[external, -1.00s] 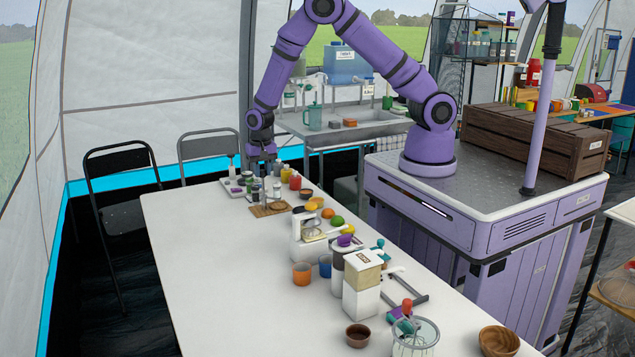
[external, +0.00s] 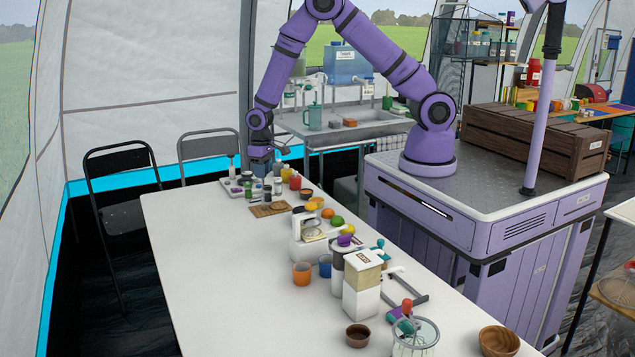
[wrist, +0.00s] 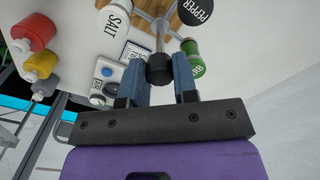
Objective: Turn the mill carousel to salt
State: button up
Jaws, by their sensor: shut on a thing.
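The mill carousel is a grey upright post (wrist: 160,38) with a black knob (wrist: 159,72) and jars around it in the wrist view. The white SALT jar (wrist: 113,20) is at upper left, the black-topped PEPPER jar (wrist: 196,10) at upper right, and a green jar (wrist: 192,58) with a partly covered label at right. My gripper (wrist: 160,64) has its two blue fingers on either side of the knob and is shut on it. In the external view my gripper (external: 262,165) is over the table's far end; the carousel's details are too small there.
A wooden board (external: 270,209) lies just in front of the jars on the white table (external: 215,270).

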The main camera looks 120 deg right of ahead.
jog(key=shift+n, duration=0.4)
jog(key=o, duration=0.9)
notch_tip(320, 180, up, 11)
jog(key=shift+f, duration=0.1)
dwell(0.6)
